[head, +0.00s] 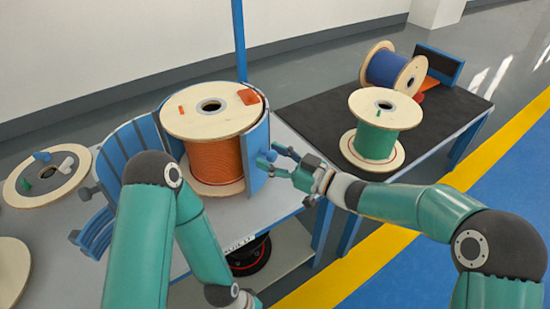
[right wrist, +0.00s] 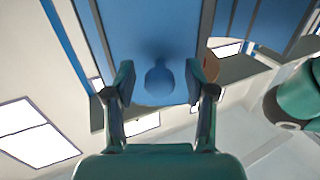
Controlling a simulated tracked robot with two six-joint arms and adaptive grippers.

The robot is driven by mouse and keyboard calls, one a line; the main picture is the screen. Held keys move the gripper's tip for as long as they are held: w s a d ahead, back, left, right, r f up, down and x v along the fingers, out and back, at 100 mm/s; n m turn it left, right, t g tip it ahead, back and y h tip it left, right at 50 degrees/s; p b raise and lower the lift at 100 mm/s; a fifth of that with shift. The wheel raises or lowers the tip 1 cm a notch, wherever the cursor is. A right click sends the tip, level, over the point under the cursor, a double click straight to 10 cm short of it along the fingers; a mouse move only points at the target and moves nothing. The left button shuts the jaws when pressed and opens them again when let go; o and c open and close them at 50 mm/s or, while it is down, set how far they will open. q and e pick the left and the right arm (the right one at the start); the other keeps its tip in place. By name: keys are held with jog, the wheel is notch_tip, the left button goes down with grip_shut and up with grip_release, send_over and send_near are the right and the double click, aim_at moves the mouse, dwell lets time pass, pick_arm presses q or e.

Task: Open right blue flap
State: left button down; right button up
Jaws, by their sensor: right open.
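The right blue flap (head: 257,158) is a curved upright panel against the right side of the orange cable spool (head: 214,150). It carries a round blue knob (head: 270,155) on its outer face. My right gripper (head: 284,160) is open at the knob, coming from the right. In the right wrist view the flap (right wrist: 150,30) fills the upper middle, and the knob (right wrist: 159,82) lies between the two spread fingertips (right wrist: 164,86), with gaps on both sides. The left blue flap (head: 130,145) stands swung out left of the spool. My left gripper does not show.
A black-topped table (head: 310,120) at the right holds a green spool (head: 384,112) and a blue spool (head: 390,68). A wooden reel (head: 40,180) lies at the left. A blue post (head: 239,40) rises behind the orange spool.

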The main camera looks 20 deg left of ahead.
jog(key=shift+a, duration=0.1)
grip_shut()
dwell(0.3)
